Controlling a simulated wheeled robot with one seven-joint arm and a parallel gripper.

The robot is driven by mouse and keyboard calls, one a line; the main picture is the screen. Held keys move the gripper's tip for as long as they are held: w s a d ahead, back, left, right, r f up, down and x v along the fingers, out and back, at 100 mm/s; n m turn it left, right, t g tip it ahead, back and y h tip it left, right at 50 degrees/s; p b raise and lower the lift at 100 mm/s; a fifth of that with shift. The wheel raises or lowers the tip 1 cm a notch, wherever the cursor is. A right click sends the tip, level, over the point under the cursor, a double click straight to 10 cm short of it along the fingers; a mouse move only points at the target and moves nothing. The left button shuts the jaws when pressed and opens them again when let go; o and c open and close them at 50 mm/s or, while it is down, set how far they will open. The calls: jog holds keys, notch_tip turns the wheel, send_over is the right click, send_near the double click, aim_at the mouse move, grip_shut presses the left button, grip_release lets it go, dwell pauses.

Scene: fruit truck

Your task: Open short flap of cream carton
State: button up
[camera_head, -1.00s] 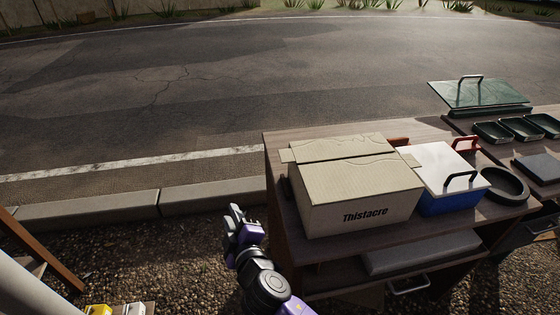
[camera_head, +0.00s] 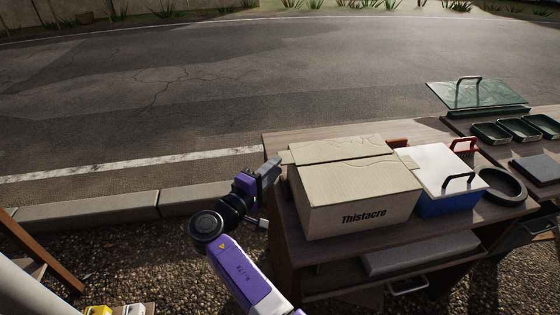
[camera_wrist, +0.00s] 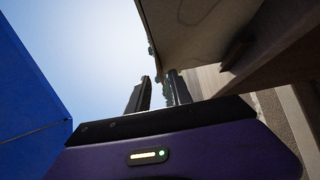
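The cream carton (camera_head: 357,205), marked "Thistacre", stands upright on the wooden counter. Its broad top flaps lie nearly flat, and a small flap edge (camera_head: 286,157) sticks out at its left end. My gripper (camera_head: 274,165) is at the carton's left end, close to that flap edge; I cannot tell whether they touch. In the wrist view my gripper (camera_wrist: 158,76) has its two fingers apart with nothing visible between them. The carton (camera_wrist: 190,28) is above and right of the fingertips there, very near the right finger.
The wooden counter (camera_head: 285,222) carries a blue box with a white lid (camera_head: 448,203) right of the carton, then a dark round dish (camera_head: 505,188). Dark trays (camera_head: 490,132) stand farther right. A blue surface (camera_wrist: 28,85) fills the wrist view's left.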

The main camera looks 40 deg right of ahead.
jog(key=shift+w+d, duration=0.2)
jog(key=shift+d, duration=0.6)
jog(key=shift+w+d, duration=0.15)
jog(key=shift+d, duration=0.65)
grip_shut()
